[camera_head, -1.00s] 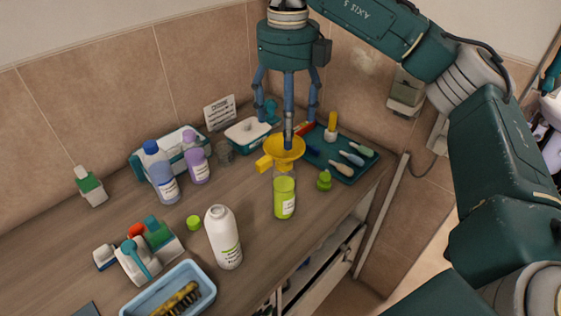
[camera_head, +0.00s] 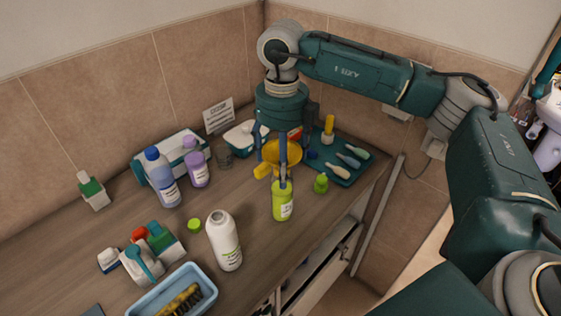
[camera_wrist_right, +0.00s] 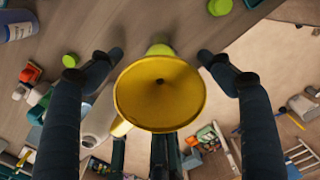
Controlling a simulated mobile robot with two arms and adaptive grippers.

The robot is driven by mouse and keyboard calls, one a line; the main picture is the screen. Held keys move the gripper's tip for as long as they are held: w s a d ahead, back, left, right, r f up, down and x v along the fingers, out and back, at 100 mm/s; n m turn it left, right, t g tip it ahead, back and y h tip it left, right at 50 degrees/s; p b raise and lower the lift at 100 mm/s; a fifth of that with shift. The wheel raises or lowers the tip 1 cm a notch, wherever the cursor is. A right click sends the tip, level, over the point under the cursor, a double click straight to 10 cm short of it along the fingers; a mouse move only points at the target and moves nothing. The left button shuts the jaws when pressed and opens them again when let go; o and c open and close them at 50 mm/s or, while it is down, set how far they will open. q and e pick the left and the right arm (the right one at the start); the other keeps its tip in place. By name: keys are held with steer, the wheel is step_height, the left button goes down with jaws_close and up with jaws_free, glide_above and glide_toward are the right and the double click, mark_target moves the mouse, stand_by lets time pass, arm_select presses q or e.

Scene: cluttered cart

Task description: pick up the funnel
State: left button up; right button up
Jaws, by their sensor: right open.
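The yellow funnel (camera_head: 295,153) sits upright over the mouth of the lime-green bottle (camera_head: 282,204) near the cart's front edge. My right gripper (camera_head: 283,168) comes down from above with its fingers around the funnel, and one finger hides part of it in the head view. In the right wrist view, the funnel's round bowl (camera_wrist_right: 160,95) opens toward the camera, between the spread fingers of my right gripper (camera_wrist_right: 160,57). The fingers look open, and gaps show between the upper fingertips and the rim. My left gripper is not in view.
A teal tray (camera_head: 340,168) with several brushes lies behind right. A white bottle (camera_head: 224,240) stands front left, near a lime cap (camera_head: 194,225) and a blue tray (camera_head: 205,282). The tiled wall is close behind.

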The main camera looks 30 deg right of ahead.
steer(key=c, duration=1.2)
steer(key=shift+c, duration=0.8)
